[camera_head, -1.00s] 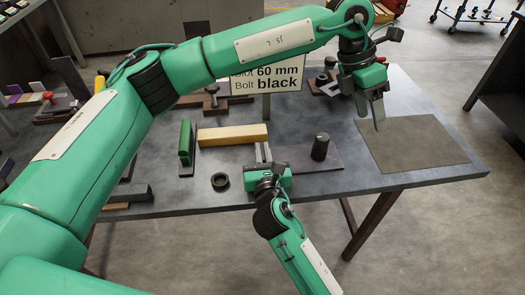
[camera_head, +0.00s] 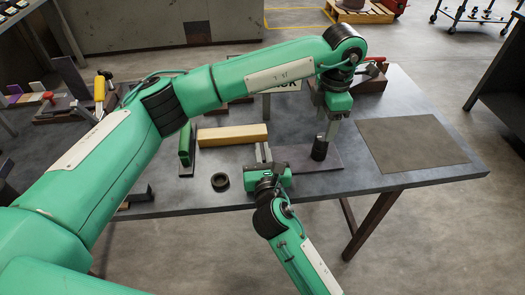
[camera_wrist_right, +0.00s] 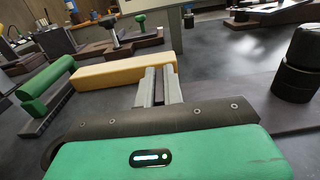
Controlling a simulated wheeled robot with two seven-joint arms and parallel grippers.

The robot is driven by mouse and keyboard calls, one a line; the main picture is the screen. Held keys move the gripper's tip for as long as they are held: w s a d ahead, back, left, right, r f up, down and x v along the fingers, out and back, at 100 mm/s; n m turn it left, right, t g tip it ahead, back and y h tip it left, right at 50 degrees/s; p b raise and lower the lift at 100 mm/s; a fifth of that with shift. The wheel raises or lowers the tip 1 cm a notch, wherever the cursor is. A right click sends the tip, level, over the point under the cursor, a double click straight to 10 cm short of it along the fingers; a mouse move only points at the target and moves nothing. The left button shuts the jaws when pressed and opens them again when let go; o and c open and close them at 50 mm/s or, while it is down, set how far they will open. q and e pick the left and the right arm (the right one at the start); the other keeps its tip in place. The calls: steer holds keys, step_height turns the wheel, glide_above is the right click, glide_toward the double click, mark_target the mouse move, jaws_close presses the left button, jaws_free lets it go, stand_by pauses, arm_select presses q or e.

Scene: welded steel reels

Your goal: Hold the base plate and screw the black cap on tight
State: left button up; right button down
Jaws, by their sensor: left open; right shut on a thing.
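The dark base plate (camera_head: 300,158) lies flat on the table, right of my right gripper. The black cap (camera_head: 320,148) stands upright on it; in the right wrist view the cap (camera_wrist_right: 304,44) sits on a dark round piece with a seam between them. My right gripper (camera_head: 263,152) is shut on the left edge of the base plate, which also shows in the wrist view (camera_wrist_right: 262,110). My left gripper (camera_head: 325,136) points down, open, with its fingers at the top of the cap. Whether the fingers touch the cap I cannot tell.
A black ring (camera_head: 220,181) lies near the table's front. A flat grey mat (camera_head: 411,145) lies clear on the right. My left arm hides part of the table's back.

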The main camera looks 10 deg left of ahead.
mark_target(323, 137)
arm_select(q)
steer(key=shift+f, duration=2.85)
